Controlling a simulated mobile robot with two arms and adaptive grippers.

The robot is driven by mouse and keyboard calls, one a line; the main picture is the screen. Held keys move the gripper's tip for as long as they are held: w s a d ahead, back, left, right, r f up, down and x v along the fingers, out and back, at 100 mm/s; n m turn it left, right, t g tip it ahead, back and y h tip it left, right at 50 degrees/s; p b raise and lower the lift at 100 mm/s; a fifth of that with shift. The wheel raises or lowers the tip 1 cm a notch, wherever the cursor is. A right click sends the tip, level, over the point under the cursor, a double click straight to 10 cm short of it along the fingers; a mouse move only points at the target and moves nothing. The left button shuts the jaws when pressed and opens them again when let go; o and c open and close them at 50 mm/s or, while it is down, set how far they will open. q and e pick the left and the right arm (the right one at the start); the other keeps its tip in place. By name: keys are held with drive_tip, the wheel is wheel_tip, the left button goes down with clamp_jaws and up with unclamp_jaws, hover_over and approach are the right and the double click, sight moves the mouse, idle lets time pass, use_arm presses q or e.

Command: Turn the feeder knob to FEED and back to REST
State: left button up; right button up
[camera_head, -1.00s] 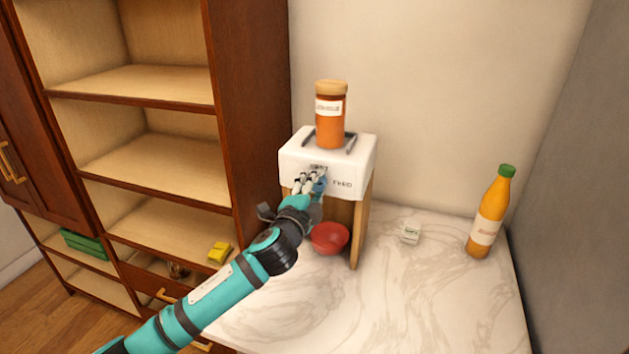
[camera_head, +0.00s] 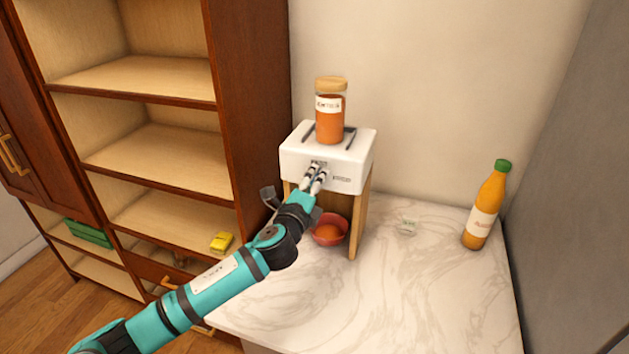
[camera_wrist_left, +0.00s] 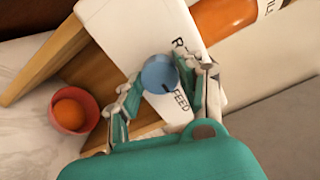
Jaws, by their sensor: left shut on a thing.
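The white feeder (camera_head: 300,155) stands on a wooden stand, with a jar of orange contents (camera_head: 329,128) on top. Its blue knob (camera_wrist_left: 158,71) shows in the left wrist view between the labels, one starting with R and the other FEED (camera_wrist_left: 181,99). A dark mark at the knob's lower edge lies on the FEED side. My left gripper (camera_head: 317,176) is shut on the knob, with one finger on each side, and hides it in the head view. A red bowl (camera_head: 329,241) under the feeder holds an orange ball (camera_wrist_left: 69,113). My right gripper is not in view.
An orange bottle with a green cap (camera_head: 485,210) stands at the right of the marble counter (camera_head: 400,290). A shelf unit (camera_head: 255,110) rises on the left, close to my arm. The counter front is clear.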

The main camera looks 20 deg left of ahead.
use_arm(q)
drive_tip(key=shift+f, duration=0.1)
drive_tip(key=o, duration=1.1)
drive_tip(key=shift+o, duration=0.2)
drive_tip(key=s, duration=1.2)
drive_tip(key=shift+a, duration=0.2)
